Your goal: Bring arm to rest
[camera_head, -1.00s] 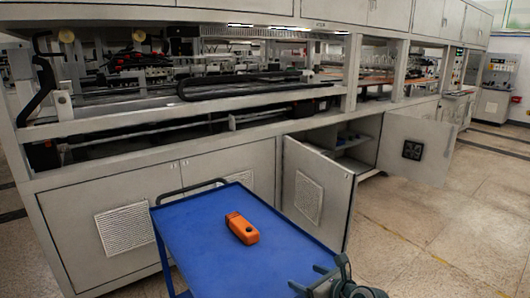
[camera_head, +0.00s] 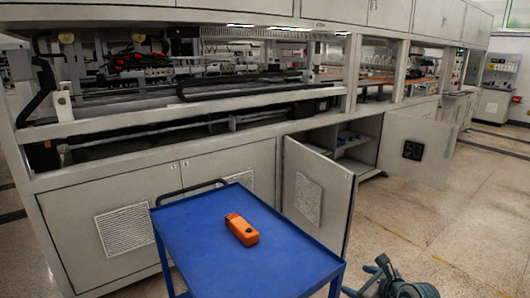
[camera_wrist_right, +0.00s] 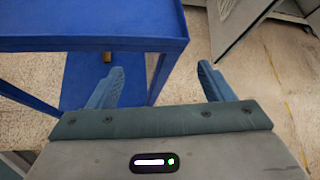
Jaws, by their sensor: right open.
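My right gripper (camera_head: 366,278) is at the bottom right of the head view, beside the blue cart's right front corner and apart from it. In the right wrist view its two blue fingers (camera_wrist_right: 168,88) are spread with nothing between them, over the floor and the cart's edge. My left gripper is in neither view. The orange device (camera_head: 242,229) lies on the top of the blue cart (camera_head: 205,260), away from the gripper.
The cart's leg and lower shelf (camera_wrist_right: 85,85) show close to the right gripper. Behind the cart stands a long grey machine with an open left cabinet door (camera_head: 315,195) and an open right door (camera_head: 415,150). The floor (camera_head: 455,235) at the right is clear.

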